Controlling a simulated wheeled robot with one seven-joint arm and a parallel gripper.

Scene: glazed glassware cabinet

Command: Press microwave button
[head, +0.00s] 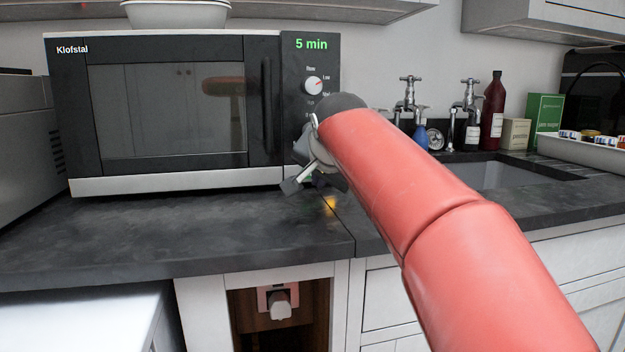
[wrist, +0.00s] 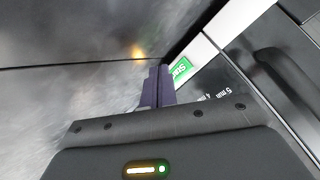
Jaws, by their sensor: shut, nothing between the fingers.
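The microwave (head: 165,125) stands on the dark counter with its door shut and "5 min" lit green on its display (head: 311,44). Its control panel has a dial (head: 313,85); the lower panel is hidden behind my arm in the head view. In the wrist view a green button marked "Star…" (wrist: 181,70) shows on the microwave's lower front, partly covered by my fingers. My gripper (wrist: 158,72) is shut and empty, its fingertips right beside the green button in the picture. Whether they touch it I cannot tell. In the head view my gripper (head: 308,180) is at the panel's lower part.
A white bowl (head: 177,14) sits on top of the microwave. To the right are taps (head: 410,95), a sink (head: 490,174), a dark red bottle (head: 492,112), a green box (head: 543,120) and a white tray (head: 575,147). The counter (head: 190,228) before the microwave is clear.

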